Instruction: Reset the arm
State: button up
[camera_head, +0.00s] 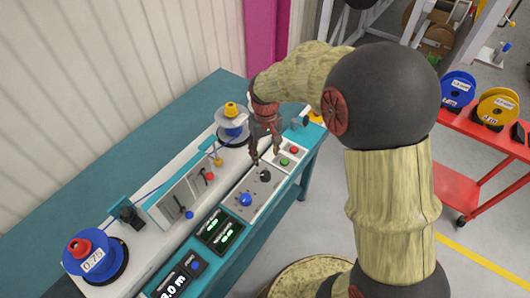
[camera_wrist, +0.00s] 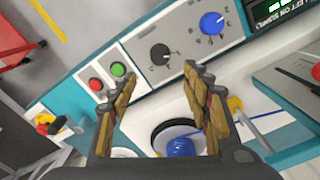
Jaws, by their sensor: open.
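My gripper (camera_head: 265,156) hangs above the white and teal cable machine, near its right-hand reel and control panel. In the wrist view my gripper (camera_wrist: 158,74) has its two wood-coloured fingers spread apart, with nothing between them. The control panel (camera_head: 237,206) has a black knob (camera_wrist: 160,54), a blue knob (camera_wrist: 212,23), a green button (camera_wrist: 118,69) and a red button (camera_wrist: 96,84). My fingertips appear just short of the black knob in the wrist view; whether they touch the panel cannot be told. My arm is raised and bent, and hides part of the floor.
A blue reel (camera_head: 108,262) sits at the machine's left end and a grey-blue reel (camera_head: 232,129) at its right. Small levers stand between them. A red cart (camera_head: 458,188) with blue and yellow reels is at right. Grey floor lies between.

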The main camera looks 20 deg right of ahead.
jog(key=s+r+m+t, duration=0.1)
jog(key=s+r+t, duration=0.4)
jog(key=s+r, duration=1.5)
jog(key=shift+s+d+t, duration=0.2)
jog(key=shift+s+t, duration=0.1)
jog(key=shift+s, duration=0.95)
jog(key=shift+r, duration=0.1)
jog(key=shift+c, duration=1)
